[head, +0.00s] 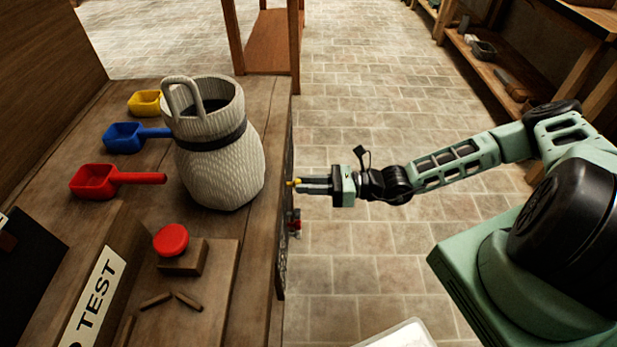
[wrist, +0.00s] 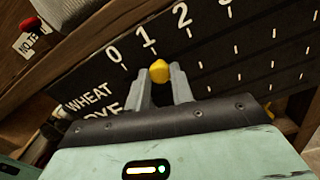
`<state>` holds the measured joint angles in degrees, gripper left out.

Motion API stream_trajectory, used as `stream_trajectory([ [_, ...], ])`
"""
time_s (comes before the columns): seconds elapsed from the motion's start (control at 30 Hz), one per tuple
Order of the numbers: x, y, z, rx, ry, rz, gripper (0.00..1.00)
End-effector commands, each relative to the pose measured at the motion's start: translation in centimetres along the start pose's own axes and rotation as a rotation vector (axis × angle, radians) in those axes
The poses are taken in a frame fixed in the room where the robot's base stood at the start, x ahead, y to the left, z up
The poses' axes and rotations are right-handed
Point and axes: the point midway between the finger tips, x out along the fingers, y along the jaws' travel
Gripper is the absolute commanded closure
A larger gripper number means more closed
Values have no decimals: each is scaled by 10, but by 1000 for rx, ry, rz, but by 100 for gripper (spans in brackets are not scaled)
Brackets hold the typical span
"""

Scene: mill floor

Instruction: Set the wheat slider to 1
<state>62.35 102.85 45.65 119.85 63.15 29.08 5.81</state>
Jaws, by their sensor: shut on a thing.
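The yellow slider knob (wrist: 160,71) sits between my fingertips in the wrist view, in the row that starts at the word WHEAT. It appears in line with the number 1 and its tick on the dark scale board (wrist: 222,45). My gripper (wrist: 163,82) is shut on this knob, and the fingers hide the track around it. In the head view my gripper (head: 305,185) reaches left to the bench's side, where the yellow knob (head: 293,183) just shows and the board (head: 283,225) is seen nearly edge-on.
On the bench stand a woven sack (head: 222,165), red (head: 95,182), blue (head: 123,137) and yellow (head: 145,103) scoops, and a red button (head: 171,240).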

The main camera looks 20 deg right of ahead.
Motion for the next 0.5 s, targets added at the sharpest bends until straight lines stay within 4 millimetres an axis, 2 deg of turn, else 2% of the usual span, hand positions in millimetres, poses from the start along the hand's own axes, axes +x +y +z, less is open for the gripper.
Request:
stream_trajectory([
  [0.13, 0, 0, 1, -1, -3, 0, 100],
  [0.17, 0, 0, 1, -1, -3, 0, 71],
  [0.2, 0, 0, 1, -1, -3, 0, 60],
  [0.23, 0, 0, 1, -1, -3, 0, 55],
  [0.5, 0, -1, 0, 0, -1, -1, 55],
])
